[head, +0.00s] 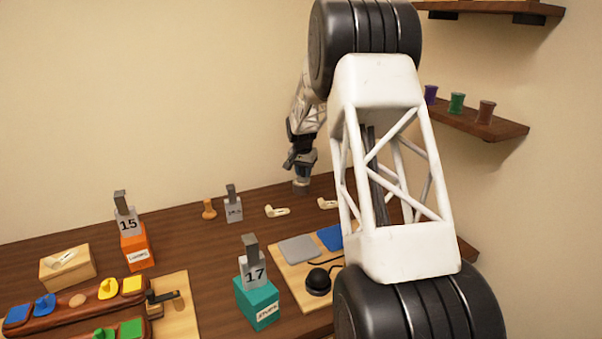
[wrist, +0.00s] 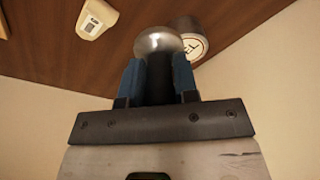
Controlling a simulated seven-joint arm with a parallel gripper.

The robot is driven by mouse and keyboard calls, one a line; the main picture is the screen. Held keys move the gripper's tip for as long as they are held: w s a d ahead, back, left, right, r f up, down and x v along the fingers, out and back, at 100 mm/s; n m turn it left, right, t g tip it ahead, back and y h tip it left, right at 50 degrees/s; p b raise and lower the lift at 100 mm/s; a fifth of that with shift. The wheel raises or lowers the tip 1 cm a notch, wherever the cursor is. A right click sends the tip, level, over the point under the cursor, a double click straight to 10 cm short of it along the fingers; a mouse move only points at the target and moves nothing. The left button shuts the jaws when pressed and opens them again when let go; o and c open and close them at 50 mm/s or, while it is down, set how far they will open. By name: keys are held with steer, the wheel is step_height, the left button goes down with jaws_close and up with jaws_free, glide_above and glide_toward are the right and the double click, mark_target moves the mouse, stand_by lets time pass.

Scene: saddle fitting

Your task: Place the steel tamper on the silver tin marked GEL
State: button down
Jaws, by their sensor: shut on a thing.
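My gripper (wrist: 159,82) has blue fingers shut on the dark handle of the steel tamper (wrist: 158,42), whose rounded shiny end points away from the wrist. In the wrist view, a silver tin (wrist: 188,24) with a round white face stands just beyond and right of the tamper's end. The dark mark on that face is too small to read. In the head view, my gripper (head: 302,172) is at the back of the table, over a small grey metal shape (head: 302,187). I cannot tell there whether that is tin or tamper, or whether they touch.
Cream-coloured pieces (head: 277,211) (wrist: 97,18) lie near the gripper. A grey tagged weight (head: 233,207) and a wooden knob (head: 209,209) stand to the left. A teal box (head: 257,304) and a wooden board (head: 288,273) are nearer. A shelf with cups (head: 478,122) is right.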

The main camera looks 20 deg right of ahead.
steer(key=shift+w+d+f, duration=0.1)
steer(key=shift+w+d, duration=0.2)
steer(key=shift+w, duration=0.75)
steer(key=shift+w+d+f, duration=0.1)
steer(key=shift+w+d, duration=0.25)
steer(key=shift+w, duration=0.65)
steer(key=shift+w+d+f, duration=0.1)
steer(key=shift+w+d, duration=0.2)
steer(key=shift+w, duration=0.75)
steer(key=shift+w+d, duration=0.1)
steer(key=shift+w, duration=0.35)
steer(key=shift+f, duration=1.75)
steer(key=shift+f, duration=0.1)
steer(key=c, duration=0.9)
jaws_free()
steer(key=shift+f, duration=0.1)
steer(key=r, duration=0.4)
steer(key=s+a+r, duration=0.1)
steer(key=r, duration=0.7)
steer(key=shift+s+a+r, duration=0.1)
steer(key=shift+s+a, duration=0.05)
steer(key=shift+s, duration=0.05)
